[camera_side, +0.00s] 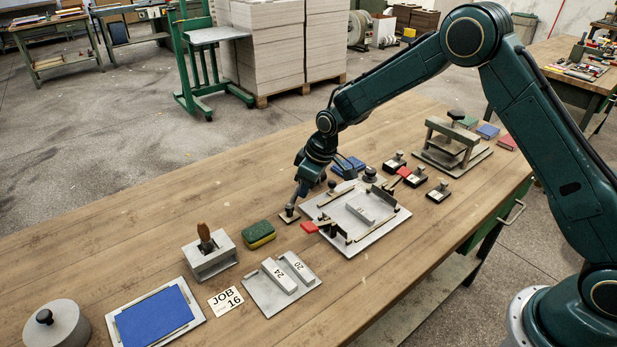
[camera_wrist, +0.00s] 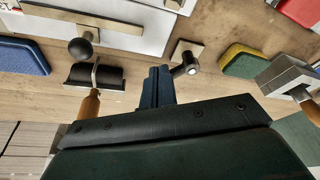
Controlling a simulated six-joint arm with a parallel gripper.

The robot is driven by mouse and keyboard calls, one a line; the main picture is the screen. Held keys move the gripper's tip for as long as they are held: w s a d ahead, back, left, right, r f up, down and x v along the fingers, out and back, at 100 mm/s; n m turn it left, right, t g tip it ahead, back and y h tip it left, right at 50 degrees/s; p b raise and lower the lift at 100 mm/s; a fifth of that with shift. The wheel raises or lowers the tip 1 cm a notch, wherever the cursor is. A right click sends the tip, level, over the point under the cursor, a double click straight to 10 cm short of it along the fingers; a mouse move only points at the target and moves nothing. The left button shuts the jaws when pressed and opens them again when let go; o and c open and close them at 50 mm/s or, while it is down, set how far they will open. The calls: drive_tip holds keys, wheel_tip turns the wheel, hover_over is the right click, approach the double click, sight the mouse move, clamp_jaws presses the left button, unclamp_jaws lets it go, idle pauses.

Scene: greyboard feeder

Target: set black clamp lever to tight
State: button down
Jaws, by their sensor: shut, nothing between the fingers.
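The black clamp lever (camera_wrist: 182,69) shows in the wrist view, with a pale round end, beside a small tan square plate (camera_wrist: 187,48). In the side view the plate (camera_side: 289,216) lies on the bench left of the grey feeder board (camera_side: 333,243); the lever there is too small to read. My gripper (camera_side: 293,208) is shut and empty, low over this plate. In the wrist view its blue-grey fingers (camera_wrist: 157,84) are right beside the lever's left end. I cannot tell whether they touch it. The lever's setting cannot be read.
A green-yellow sponge (camera_side: 259,234) and a grey block holder (camera_side: 210,257) stand to the left. In the wrist view, a black roller-like tool (camera_wrist: 93,77) is left of the fingers.

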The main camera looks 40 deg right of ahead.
drive_tip(key=w+n+y, duration=0.1)
drive_tip(key=n, duration=0.1)
drive_tip(key=shift+w+n, duration=0.15)
drive_tip(key=shift+n, duration=0.25)
drive_tip(key=n, duration=0.1)
drive_tip(key=w+n+g, duration=0.1)
drive_tip(key=n, duration=0.1)
drive_tip(key=shift+w+a+n, duration=0.2)
drive_tip(key=shift+a+n, duration=0.1)
drive_tip(key=n, duration=0.2)
drive_tip(key=w+a+n+g, duration=0.1)
drive_tip(key=n, duration=0.1)
drive_tip(key=shift+w+a+g+y, duration=0.1)
drive_tip(key=shift+w+g+y, duration=0.05)
drive_tip(key=shift+g+y, duration=0.2)
drive_tip(key=shift+a, duration=0.15)
drive_tip(key=shift+w+a, duration=0.1)
drive_tip(key=shift+w, duration=0.05)
drive_tip(key=v, duration=1.4)
